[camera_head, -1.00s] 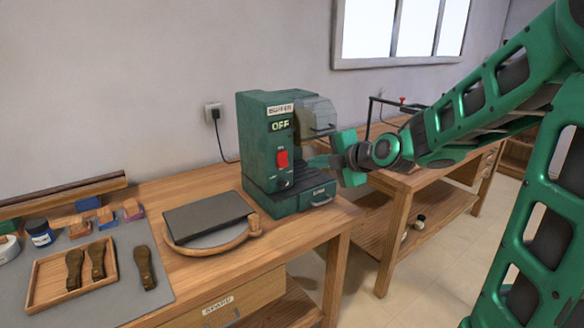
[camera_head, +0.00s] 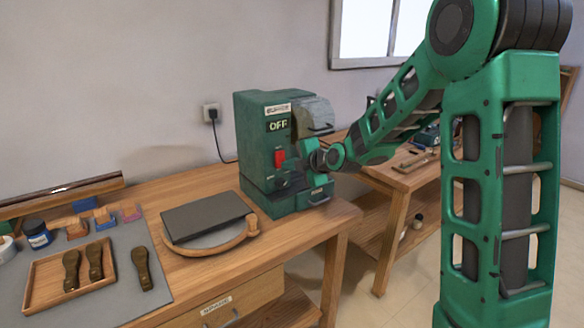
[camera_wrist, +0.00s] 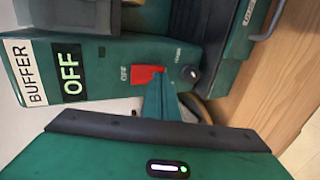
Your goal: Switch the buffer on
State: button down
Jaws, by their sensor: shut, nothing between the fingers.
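The buffer (camera_head: 262,120) is a green machine at the right end of the wooden bench, with a display reading OFF. Its red switch (camera_head: 279,158) is on the front panel and also shows large in the wrist view (camera_wrist: 147,76). A small black knob (camera_wrist: 190,73) sits beside the switch. My gripper (camera_head: 287,174) is at the front of the panel, just below the red switch in the head view. In the wrist view its shut fingers (camera_wrist: 160,88) reach the lower edge of the switch. I cannot tell whether they touch it.
A grey board (camera_head: 205,214) lies on the bench left of the buffer. A wooden tray (camera_head: 45,296) with brown handled tools stands on the grey mat. The power cord runs to a wall outlet (camera_head: 211,113). A second bench (camera_head: 405,178) stands behind to the right.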

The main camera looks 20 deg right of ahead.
jog(key=shift+w+a+f, duration=0.1)
jog(key=shift+w+f, duration=0.05)
jog(key=shift+w, duration=0.1)
